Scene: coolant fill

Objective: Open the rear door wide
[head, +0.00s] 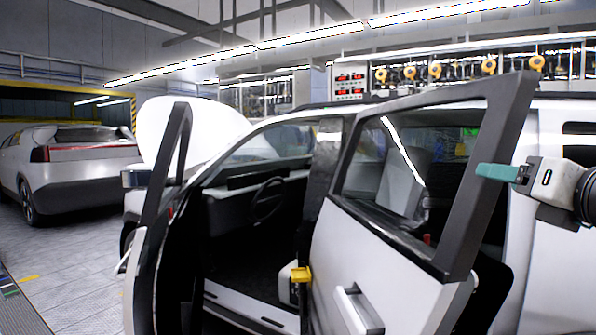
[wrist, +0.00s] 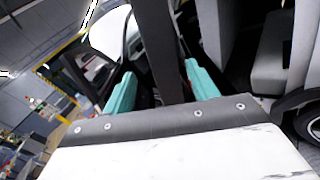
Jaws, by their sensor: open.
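The white car's rear door (head: 385,262) stands partly open, swung out from the body, with a dark window frame (head: 472,215) and a silver handle (head: 355,308). My gripper (head: 497,172) reaches in from the right in the head view, at the upper rear edge of that frame. One teal finger overlaps the frame there; the other is hidden. In the wrist view, my gripper (wrist: 158,78) is open, with one teal finger on each side of a dark upright bar (wrist: 158,40), which looks like the door frame. I cannot tell whether either finger touches it.
The front door (head: 143,262) is also open, at the left of the rear door. A yellow piece (head: 300,274) sits near the rear door's front edge. The hood (head: 205,130) is raised. Another white car (head: 85,165) stands at the far left. The floor (head: 70,265) between them is clear.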

